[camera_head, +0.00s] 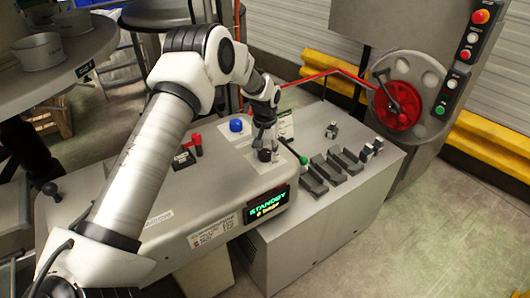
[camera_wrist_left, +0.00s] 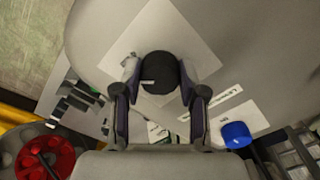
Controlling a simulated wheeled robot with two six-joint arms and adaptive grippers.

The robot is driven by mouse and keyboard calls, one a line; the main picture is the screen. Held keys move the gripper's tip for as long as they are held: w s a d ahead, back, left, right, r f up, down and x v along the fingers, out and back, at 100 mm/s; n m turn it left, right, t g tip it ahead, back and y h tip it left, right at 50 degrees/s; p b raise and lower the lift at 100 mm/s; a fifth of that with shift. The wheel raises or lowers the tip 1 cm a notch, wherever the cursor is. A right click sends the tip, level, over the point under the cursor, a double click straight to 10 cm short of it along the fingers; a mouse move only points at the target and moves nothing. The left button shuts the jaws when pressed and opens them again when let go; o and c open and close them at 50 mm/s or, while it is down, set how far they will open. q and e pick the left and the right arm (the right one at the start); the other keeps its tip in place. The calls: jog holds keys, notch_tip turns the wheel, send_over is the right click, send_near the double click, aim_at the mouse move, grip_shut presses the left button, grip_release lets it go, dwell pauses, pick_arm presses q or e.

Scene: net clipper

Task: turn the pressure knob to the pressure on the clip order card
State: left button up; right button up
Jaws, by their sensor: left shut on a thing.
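The pressure knob is a black round knob (camera_wrist_left: 158,72) on a pale plate on the grey machine top. My left gripper (camera_wrist_left: 157,100) has its two fingers on either side of the knob and is shut on it. In the head view my left gripper (camera_head: 265,140) points down at the machine top, and the knob (camera_head: 265,155) is mostly hidden beneath it. A display (camera_head: 268,203) on the machine front reads "STANDBY" in green, with a smaller line below that I cannot read. A card-like sheet (camera_head: 285,125) stands behind the gripper; its print is too small to read. My right gripper is not in view.
A blue button (camera_head: 236,125) and a red-handled lever (camera_head: 193,142) are on the machine top. A green-tipped lever (camera_head: 303,160) and several grey blocks stand to the right. A red handwheel (camera_head: 398,105) is at the back right.

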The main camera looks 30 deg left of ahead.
aim_at(266, 151)
pick_arm(q)
jog(key=shift+f+m, duration=0.15)
jog(key=shift+m, duration=1.05)
jog(key=o, duration=1.1)
jog(key=shift+o, duration=0.2)
jog(key=shift+w+f, duration=0.15)
jog(key=shift+w, duration=0.1)
jog(key=shift+r, duration=0.55)
notch_tip(266, 151, up, 11)
jog(key=shift+f, duration=0.1)
